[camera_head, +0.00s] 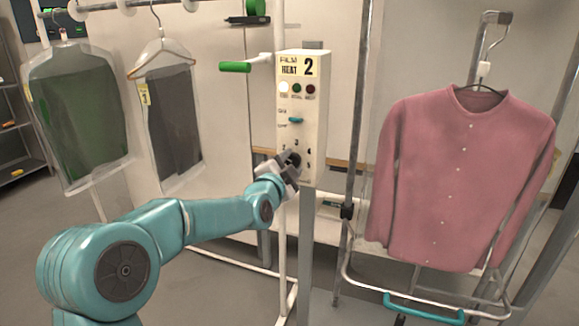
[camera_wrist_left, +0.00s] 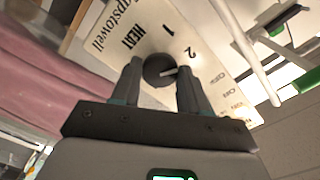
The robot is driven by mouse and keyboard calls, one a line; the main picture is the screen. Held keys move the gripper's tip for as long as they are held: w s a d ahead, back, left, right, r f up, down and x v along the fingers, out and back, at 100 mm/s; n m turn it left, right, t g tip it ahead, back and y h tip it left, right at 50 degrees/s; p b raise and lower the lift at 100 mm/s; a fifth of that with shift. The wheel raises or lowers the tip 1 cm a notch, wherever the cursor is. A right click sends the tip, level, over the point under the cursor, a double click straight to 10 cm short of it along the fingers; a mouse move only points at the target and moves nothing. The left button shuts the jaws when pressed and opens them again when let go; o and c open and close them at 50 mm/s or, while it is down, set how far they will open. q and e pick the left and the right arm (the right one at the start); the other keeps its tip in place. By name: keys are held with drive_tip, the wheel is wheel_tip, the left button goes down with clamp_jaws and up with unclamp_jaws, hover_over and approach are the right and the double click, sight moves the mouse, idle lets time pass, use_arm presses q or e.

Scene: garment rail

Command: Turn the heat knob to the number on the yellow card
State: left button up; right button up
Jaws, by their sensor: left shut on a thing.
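The heat knob (camera_wrist_left: 156,69) is dark and round with a pale pointer line, on a cream control box (camera_head: 302,125). My left gripper (camera_wrist_left: 159,82) is shut on the knob, one finger on each side. In the wrist view the pointer lies toward the right finger, roughly on the side of the printed 2; its exact mark is hard to tell. Printed 1, 2 and HEAT show around the knob; other marks are hidden by my gripper. The yellow card (camera_head: 299,67) at the top of the box reads HEAT 2. My right gripper is not in view.
A pink shirt (camera_head: 460,180) hangs on a rail to the right. Bagged dark garments (camera_head: 80,115) hang at the left, one with a yellow tag (camera_head: 144,95) reading 3. A green-handled lever (camera_head: 235,67) juts out beside the box. A metal post (camera_head: 352,120) stands just right.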

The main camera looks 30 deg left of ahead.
use_arm(q)
drive_tip(key=shift+f+m, duration=0.1)
drive_tip(key=shift+m, duration=0.3)
drive_tip(key=o, duration=1)
drive_tip(key=b+v, duration=0.2)
drive_tip(key=v, duration=1.4)
drive_tip(key=shift+s, duration=0.25)
